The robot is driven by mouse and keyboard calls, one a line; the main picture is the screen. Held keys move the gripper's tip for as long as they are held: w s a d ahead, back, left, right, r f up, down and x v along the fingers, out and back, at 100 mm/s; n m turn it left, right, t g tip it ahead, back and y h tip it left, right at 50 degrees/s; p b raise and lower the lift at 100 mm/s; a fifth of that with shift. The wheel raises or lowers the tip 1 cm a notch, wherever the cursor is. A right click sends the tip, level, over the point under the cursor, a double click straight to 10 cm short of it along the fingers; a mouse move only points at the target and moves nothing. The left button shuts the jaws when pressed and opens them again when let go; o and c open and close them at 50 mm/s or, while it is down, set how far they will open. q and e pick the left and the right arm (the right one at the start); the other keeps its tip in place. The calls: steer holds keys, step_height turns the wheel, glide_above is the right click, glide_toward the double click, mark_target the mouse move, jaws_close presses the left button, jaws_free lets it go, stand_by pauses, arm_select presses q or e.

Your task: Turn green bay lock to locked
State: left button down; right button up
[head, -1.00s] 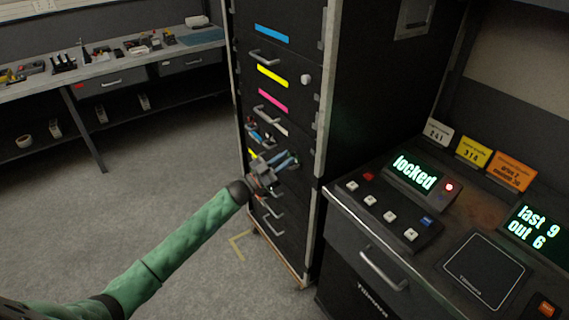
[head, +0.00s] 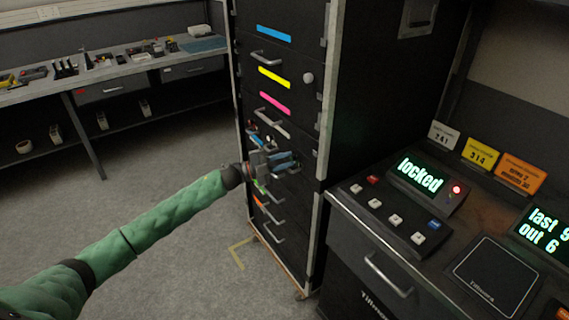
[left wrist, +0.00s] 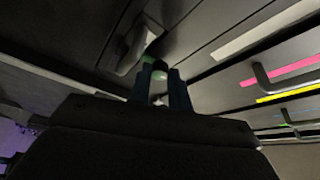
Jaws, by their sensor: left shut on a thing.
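My left gripper (head: 290,160) is at the front of the tall black cabinet (head: 318,75), around the middle of its drawer stack. In the left wrist view its two dark fingers (left wrist: 162,92) are closed around a small pale knob with green on it (left wrist: 159,74), which appears to be the green bay lock. The knob is mostly hidden by the fingers, so its turn angle cannot be read. In the head view a green strip (head: 261,187) shows just below the gripper. My right gripper is not in view.
A console at the right has a display reading "locked" (head: 420,174) beside a lit red lamp (head: 456,189). Drawer handles (head: 267,58) stick out of the cabinet front. A workbench (head: 120,68) with small items stands at the back left. The floor between is clear.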

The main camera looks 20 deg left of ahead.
arm_select(q)
steer(key=shift+m+g, duration=0.5)
steer(key=shift+m, duration=0.7)
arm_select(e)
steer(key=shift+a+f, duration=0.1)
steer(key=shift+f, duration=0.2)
arm_select(q)
steer(key=shift+y, duration=0.3)
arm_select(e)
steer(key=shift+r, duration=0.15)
arm_select(q)
steer(key=c, duration=1.3)
jaws_free()
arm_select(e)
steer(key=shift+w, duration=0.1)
arm_select(q)
steer(key=shift+r, duration=0.1)
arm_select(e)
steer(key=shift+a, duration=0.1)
